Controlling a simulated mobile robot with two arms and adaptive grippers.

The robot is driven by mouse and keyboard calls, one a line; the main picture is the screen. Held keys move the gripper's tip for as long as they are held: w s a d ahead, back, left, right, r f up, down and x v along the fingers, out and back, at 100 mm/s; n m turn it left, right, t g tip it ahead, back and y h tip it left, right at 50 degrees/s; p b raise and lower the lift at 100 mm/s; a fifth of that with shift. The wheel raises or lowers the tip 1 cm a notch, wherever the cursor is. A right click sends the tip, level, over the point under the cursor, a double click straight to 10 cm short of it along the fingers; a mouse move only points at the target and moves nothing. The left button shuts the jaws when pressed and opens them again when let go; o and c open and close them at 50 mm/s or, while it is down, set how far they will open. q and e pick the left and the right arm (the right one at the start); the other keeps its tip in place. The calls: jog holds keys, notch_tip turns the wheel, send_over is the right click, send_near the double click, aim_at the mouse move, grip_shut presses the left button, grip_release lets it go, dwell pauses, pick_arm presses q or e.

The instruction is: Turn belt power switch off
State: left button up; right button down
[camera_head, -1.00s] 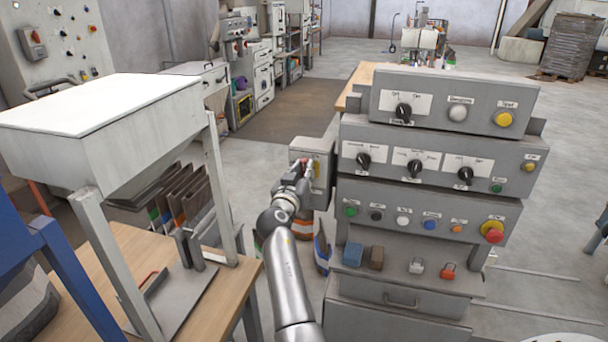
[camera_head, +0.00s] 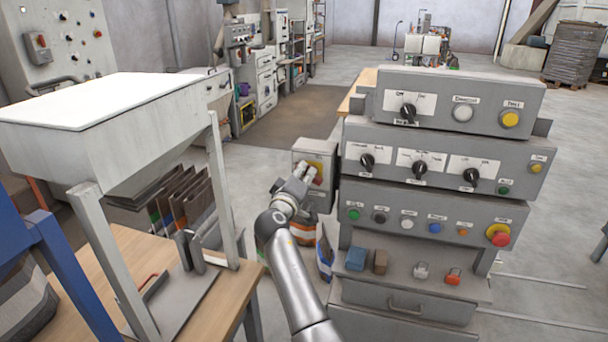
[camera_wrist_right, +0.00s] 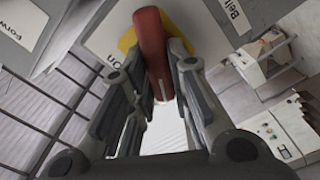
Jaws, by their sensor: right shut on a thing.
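The belt power switch is a red handle on a yellow round base, on the front of a small grey box (camera_head: 311,151) at the left side of the control console. The red handle shows in the right wrist view (camera_wrist_right: 150,42) between the two fingers, in front of a plate with an "On" label and a partly cut-off "Belt" label. My right gripper (camera_head: 308,172) is shut on this handle; the fingers (camera_wrist_right: 157,80) lie on both sides of it. In the head view the fingers partly hide the switch. My left gripper is not in view.
The grey console (camera_head: 430,160) with knobs, coloured buttons and a red emergency stop (camera_head: 499,236) stands close on the right. A wooden table (camera_head: 215,295) with a white-topped hopper (camera_head: 110,105) is on the left. Open floor lies behind the switch box.

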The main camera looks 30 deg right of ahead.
jog(key=n+p, duration=0.1)
jog(key=n, duration=0.4)
jog(key=shift+w+f+n+p, duration=0.1)
jog(key=shift+n+p, duration=0.3)
jog(key=shift+n, duration=0.3)
jog(key=c, duration=1.4)
grip_release()
jog(key=shift+c, duration=0.2)
jog(key=shift+o, duration=0.4)
jog(key=shift+f, duration=0.15)
jog(key=shift+f, duration=0.1)
jog(key=shift+a, duration=0.15)
jog(key=v, duration=1.1)
jog(key=shift+s+a, duration=0.2)
jog(key=shift+s, duration=0.1)
